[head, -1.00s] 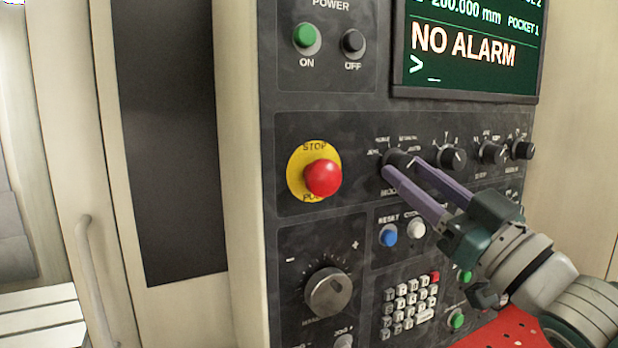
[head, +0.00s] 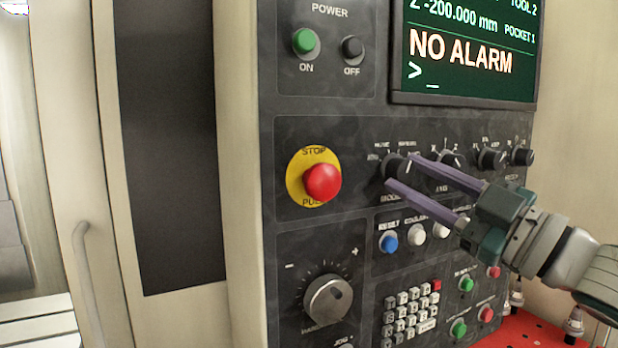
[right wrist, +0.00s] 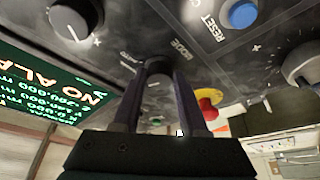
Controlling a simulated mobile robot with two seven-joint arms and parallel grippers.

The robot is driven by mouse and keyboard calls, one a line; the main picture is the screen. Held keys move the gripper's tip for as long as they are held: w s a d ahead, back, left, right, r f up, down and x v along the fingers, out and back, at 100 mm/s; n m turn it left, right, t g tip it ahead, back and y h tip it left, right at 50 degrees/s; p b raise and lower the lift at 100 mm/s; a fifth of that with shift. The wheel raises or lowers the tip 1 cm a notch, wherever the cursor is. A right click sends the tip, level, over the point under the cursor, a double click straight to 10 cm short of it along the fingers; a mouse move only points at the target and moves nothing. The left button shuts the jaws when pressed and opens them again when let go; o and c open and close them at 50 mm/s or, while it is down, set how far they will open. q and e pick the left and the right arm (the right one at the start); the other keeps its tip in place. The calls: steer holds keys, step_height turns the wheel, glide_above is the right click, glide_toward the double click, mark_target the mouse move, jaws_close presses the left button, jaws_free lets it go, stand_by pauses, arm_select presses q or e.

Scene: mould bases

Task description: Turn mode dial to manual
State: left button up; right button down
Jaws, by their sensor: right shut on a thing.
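The mode dial (head: 398,167) is a round black knob on the dark control panel, above the word MODE. A white mark shows on its right side; the small labels around it are too blurred to read with certainty. My right gripper (head: 400,170) comes in from the right, with its two purple fingers on either side of the dial, one above and one below. In the right wrist view the dial (right wrist: 158,78) sits between the fingertips, and the gripper is shut on it. My left gripper is in no view.
A red stop button (head: 322,182) on a yellow disc is left of the dial. Another black knob (head: 452,165) sits close to its right. A blue reset button (head: 388,242) and white buttons lie below. The screen (head: 465,50) above reads NO ALARM.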

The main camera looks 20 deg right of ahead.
stand_by(0.3)
steer(key=shift+c, duration=2.2)
jaws_free()
steer(key=b+v, duration=0.4)
steer(key=v, duration=0.6)
